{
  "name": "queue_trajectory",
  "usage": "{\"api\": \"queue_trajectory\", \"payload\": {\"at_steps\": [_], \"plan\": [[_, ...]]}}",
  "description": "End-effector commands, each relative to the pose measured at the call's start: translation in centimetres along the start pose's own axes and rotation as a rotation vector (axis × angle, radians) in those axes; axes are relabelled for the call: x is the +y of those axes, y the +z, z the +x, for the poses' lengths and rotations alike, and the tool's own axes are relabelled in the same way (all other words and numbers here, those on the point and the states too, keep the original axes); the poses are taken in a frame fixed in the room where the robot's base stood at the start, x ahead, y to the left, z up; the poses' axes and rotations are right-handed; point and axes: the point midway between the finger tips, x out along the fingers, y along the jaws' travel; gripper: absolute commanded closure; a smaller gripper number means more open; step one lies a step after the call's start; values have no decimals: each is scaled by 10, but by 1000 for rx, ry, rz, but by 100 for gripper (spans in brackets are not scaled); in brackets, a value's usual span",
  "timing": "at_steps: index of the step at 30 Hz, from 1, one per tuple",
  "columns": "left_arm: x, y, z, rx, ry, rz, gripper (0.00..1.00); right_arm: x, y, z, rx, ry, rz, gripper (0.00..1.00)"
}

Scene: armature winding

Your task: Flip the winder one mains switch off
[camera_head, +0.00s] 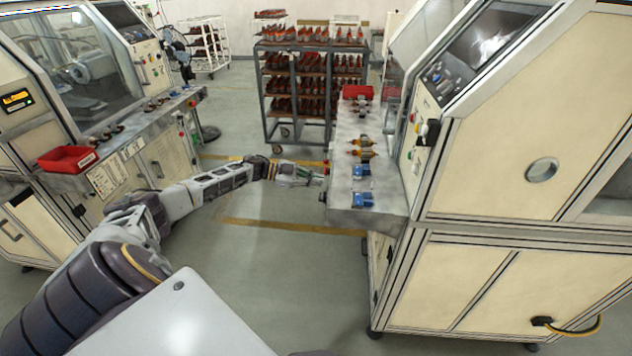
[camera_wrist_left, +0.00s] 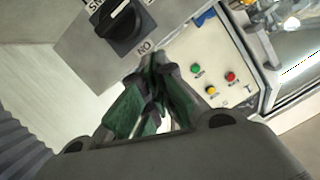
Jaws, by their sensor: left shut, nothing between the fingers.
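The mains switch is a black rotary knob on a grey metal face, close up at the top of the left wrist view (camera_wrist_left: 124,26). An "ON" label is printed below and right of it, with part of another label at its upper left. A pale mark crosses the knob; I cannot tell its setting. In the head view a small dark switch (camera_head: 322,197) sits on the near left side of the right machine's bench. My left gripper (camera_head: 317,181) is beside that bench; in the wrist view its green-padded fingers (camera_wrist_left: 156,62) are shut and empty, just below the knob. My right gripper is out of view.
The right machine's bench (camera_head: 372,212) carries blue holders and orange-brown armatures. A button panel (camera_wrist_left: 210,75) is right of the fingers. The left machine's bench (camera_head: 130,125) holds a red tray (camera_head: 67,159). A loaded rack (camera_head: 308,90) stands behind. The floor between the machines is clear.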

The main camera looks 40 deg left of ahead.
Motion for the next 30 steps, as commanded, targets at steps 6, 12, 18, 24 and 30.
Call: {"api": "queue_trajectory", "payload": {"at_steps": [6, 12, 18, 24, 30], "plan": [[-3, -2, -16, -3, -1, -1, 100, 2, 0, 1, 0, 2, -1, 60], [-5, -1, -41, -4, -1, -1, 100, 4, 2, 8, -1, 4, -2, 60], [-7, 0, -67, -3, 0, -1, 100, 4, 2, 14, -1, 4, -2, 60], [-10, -1, -90, -2, -1, -1, 100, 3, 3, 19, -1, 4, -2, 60], [-11, -1, -100, -1, 0, -1, 100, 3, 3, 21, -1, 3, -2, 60]]}}
